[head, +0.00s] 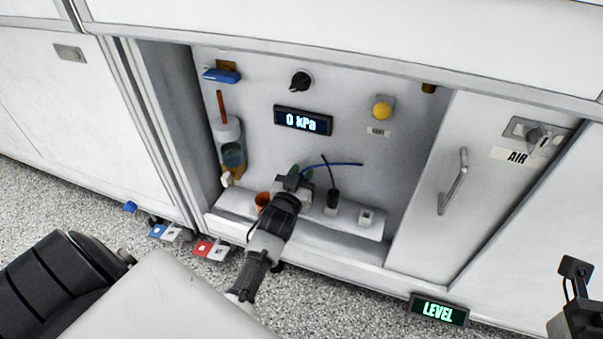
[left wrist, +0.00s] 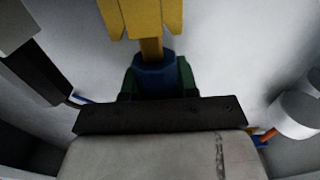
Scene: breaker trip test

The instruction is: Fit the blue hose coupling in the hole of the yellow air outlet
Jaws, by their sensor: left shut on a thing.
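My left gripper (head: 298,178) reaches into the open bay, near the back panel. In the left wrist view its green-padded fingers are shut on the blue hose coupling (left wrist: 155,76). A yellow part (left wrist: 148,18), which looks like the yellow air outlet, lies straight beyond the coupling. Its narrow yellow stem meets the coupling's far edge in the picture; I cannot tell whether it is inside the coupling or only lined up.
A 0 kPa display (head: 303,120) and yellow knob (head: 383,108) are above. The AIR door (head: 455,185) is right.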

